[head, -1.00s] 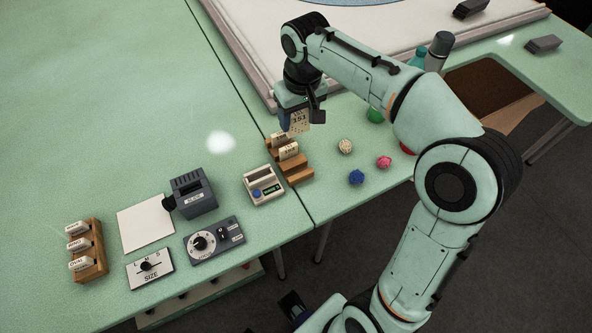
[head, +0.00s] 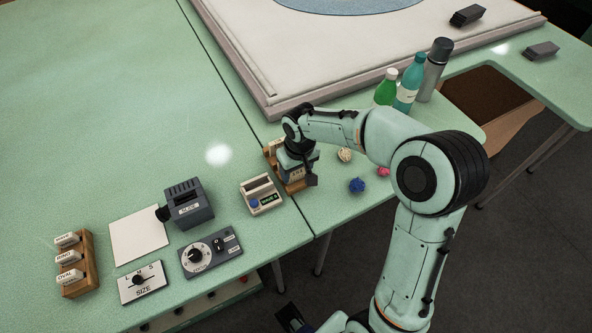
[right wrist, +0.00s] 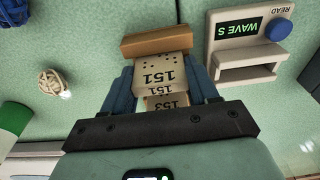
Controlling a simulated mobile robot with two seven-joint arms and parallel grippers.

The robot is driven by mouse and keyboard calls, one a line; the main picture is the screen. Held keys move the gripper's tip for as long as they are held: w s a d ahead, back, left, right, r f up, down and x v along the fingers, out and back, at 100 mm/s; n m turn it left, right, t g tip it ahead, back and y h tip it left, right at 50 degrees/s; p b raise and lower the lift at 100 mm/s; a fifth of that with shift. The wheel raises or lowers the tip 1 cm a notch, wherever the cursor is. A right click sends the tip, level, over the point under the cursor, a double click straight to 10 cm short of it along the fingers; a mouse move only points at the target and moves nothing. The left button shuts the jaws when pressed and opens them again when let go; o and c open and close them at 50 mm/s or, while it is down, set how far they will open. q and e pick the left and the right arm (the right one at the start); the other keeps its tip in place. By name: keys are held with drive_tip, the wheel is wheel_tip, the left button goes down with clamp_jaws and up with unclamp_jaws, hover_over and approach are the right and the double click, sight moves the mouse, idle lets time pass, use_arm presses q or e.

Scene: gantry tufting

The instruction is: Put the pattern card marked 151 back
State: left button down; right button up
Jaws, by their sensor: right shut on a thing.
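My right gripper (head: 297,172) is shut on the pattern card marked 151 (right wrist: 161,68), a pale card with punched dots. It is low over the stepped wooden card rack (head: 299,187) at the table's right part. In the right wrist view the card stands between the blue fingers, close to a wooden step of the rack (right wrist: 155,42). A label reading 153 (right wrist: 168,104) shows behind it. Whether the card is seated in a slot cannot be told. The gripper hides most of the rack in the head view. My left gripper is not clearly in view.
A reader (head: 262,195) with a green display stands just left of the rack; its display (right wrist: 240,38) reads WAVE S. Yarn balls, a blue one (head: 357,185) among them, lie to the right. Bottles (head: 409,83) stand behind. Another card rack (head: 88,263) is at far left.

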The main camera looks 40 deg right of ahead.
drive_tip(key=shift+f, duration=0.2)
drive_tip(key=shift+f, duration=0.15)
drive_tip(key=o, duration=1)
drive_tip(key=shift+r, duration=0.5)
drive_tip(key=r, duration=0.3)
drive_tip(key=s+r+p, duration=0.1)
drive_tip(key=r, duration=0.7)
drive_tip(key=shift+s+a+r+p, duration=0.15)
drive_tip(key=shift+s+r+p, duration=0.1)
drive_tip(key=shift+p, duration=0.1)
